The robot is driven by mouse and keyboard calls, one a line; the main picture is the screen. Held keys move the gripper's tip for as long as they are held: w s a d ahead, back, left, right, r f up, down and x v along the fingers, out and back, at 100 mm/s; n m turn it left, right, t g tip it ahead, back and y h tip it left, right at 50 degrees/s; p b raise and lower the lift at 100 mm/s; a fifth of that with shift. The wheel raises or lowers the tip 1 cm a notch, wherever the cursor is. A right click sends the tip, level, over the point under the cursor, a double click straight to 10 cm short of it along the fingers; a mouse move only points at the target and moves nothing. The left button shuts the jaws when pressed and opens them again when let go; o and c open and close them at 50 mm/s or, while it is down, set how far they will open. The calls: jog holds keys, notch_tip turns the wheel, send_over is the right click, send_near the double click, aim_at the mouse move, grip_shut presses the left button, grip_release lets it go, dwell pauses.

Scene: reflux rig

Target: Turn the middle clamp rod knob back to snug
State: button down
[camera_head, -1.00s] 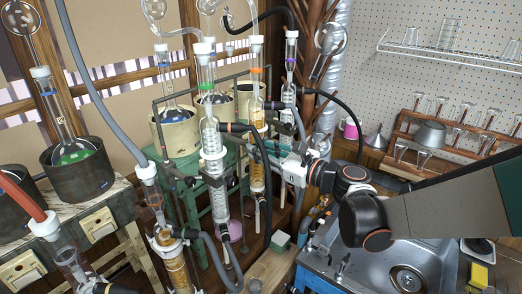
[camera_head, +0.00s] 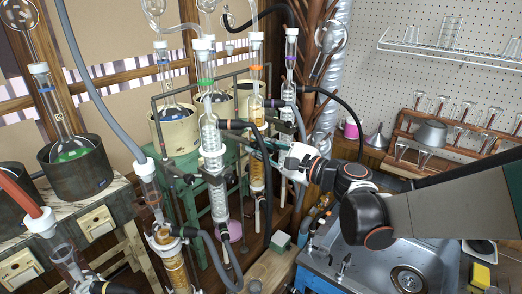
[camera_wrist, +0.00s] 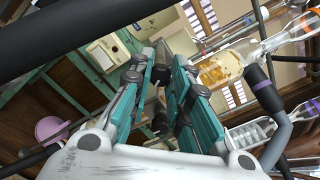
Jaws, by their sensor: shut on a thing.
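My gripper (camera_head: 250,143) reaches left from the arm into the glassware, behind the black hose. In the wrist view its two teal fingers (camera_wrist: 158,62) are drawn close together at the tips, shut on the small dark middle clamp rod knob (camera_wrist: 159,78), which the fingers mostly hide. In the head view the knob is hidden among fingers, hose and clamps. The amber column (camera_head: 257,175) stands upright close by the fingers.
Another condenser (camera_head: 289,80) with a purple joint stands behind the gripper. An amber flask (camera_wrist: 222,68) lies close to the right finger in the wrist view. A sink (camera_head: 420,265) lies below my arm. Black and grey hoses crowd the rig.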

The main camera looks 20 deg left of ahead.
jog(key=n, duration=0.5)
jog(key=shift+n+b, duration=0.3)
jog(key=shift+b, duration=0.05)
dwell(0.5)
jog(key=c, duration=1.5)
grip_release()
jog(key=shift+s+a, duration=0.1)
jog(key=shift+o, duration=0.2)
jog(key=shift+s+d, duration=0.1)
jog(key=shift+d, duration=0.5)
jog(key=v, duration=1.1)
